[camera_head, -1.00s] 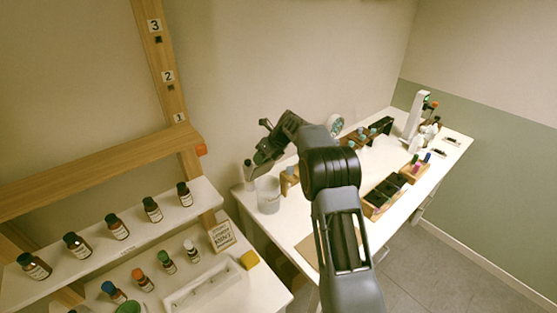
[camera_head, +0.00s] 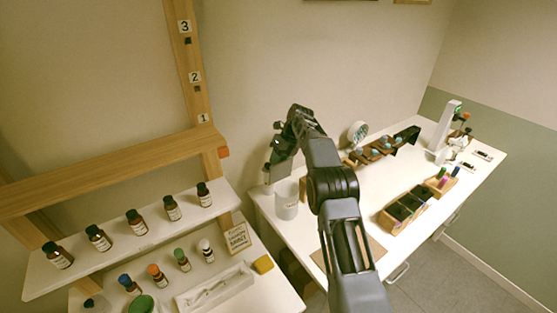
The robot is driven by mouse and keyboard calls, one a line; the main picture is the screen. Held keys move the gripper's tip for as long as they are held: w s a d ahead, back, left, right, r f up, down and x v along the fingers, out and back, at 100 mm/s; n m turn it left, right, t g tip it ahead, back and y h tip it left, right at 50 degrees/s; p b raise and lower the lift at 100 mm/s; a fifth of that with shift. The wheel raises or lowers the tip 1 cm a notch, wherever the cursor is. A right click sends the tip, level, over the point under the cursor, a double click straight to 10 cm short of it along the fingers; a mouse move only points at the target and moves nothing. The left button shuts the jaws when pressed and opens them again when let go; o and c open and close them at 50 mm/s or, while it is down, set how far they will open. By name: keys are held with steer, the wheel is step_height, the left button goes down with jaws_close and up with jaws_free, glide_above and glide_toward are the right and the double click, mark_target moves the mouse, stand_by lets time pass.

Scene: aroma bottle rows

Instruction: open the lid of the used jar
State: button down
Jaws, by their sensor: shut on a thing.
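A pale, translucent cylindrical jar (camera_head: 287,204), which looks like the used jar, stands upright at the near left corner of the white table. I cannot make out a lid on it. My gripper (camera_head: 272,170) is just behind and to the left of the jar's rim, pointing down. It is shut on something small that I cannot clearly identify. A small pale thing with a dark top (camera_head: 267,172) shows at the fingers. The fingertips are small and partly hidden.
The white table (camera_head: 374,206) holds a wooden box (camera_head: 385,222) with dark compartments, a bottle rack and a white device (camera_head: 444,132). At left, a shelf (camera_head: 120,240) carries a row of brown bottles. A lower surface holds more bottles, a white tray (camera_head: 216,291) and a small sign (camera_head: 238,237).

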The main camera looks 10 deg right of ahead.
steer(key=shift+f, duration=0.1)
steer(key=c, duration=0.9)
jaws_free()
steer(key=shift+o, duration=0.2)
steer(key=shift+r, duration=0.4)
step_height(320, 180, up, 2)
steer(key=shift+r, duration=0.15)
steer(key=s+d+r+b, duration=0.1)
steer(key=s+r+b, duration=0.6)
steer(key=s+r, duration=0.3)
steer(key=s, duration=0.4)
